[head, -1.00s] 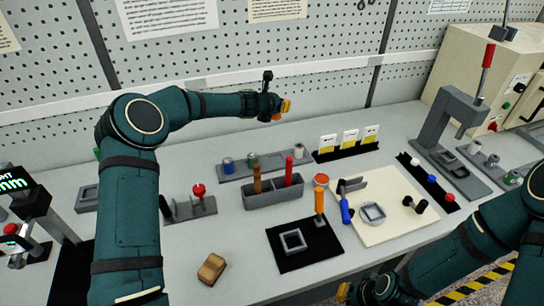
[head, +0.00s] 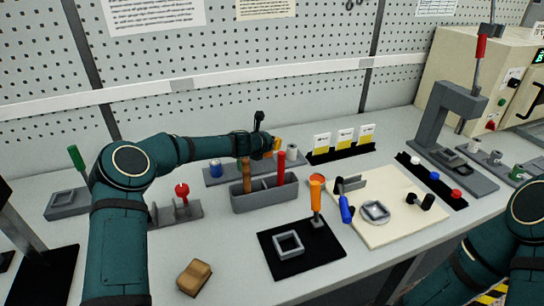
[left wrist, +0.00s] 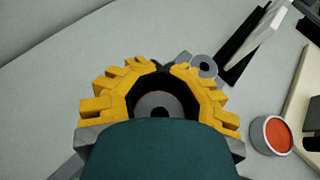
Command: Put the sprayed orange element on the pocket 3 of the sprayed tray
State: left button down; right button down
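My left gripper (head: 275,147) hangs over the right part of the long grey tray (head: 218,178) at the back of the table. Its yellow fingers close around a small round piece, showing orange between the fingertips, which I take to be the orange element (head: 269,154). In the left wrist view its grey round end (left wrist: 158,105) faces the camera. A blue spindle (head: 215,168) stands at the tray's left and a grey spindle (head: 292,152) at its right, just past the gripper. My arm hides the tray's middle. My right gripper is out of view.
A grey bin (head: 262,198) with brown and red handles stands just in front of the tray. An open orange-red can (left wrist: 270,135) is to the right. White-yellow cards (head: 345,139) stand behind. A black mat (head: 300,262) lies in front.

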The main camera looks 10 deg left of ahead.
aim_at(272, 159)
pick_arm(q)
jog(key=shift+f+b, duration=0.75)
jog(key=shift+f, duration=1.05)
jog(key=shift+f, duration=0.1)
jog(key=c, duration=1)
grip_release()
jog(key=shift+s, duration=0.1)
jog(key=shift+s+a+r, duration=0.25)
jog(key=shift+s, duration=0.15)
jog(key=b+v, duration=0.1)
jog(key=v, duration=1)
jog(key=shift+d, duration=0.15)
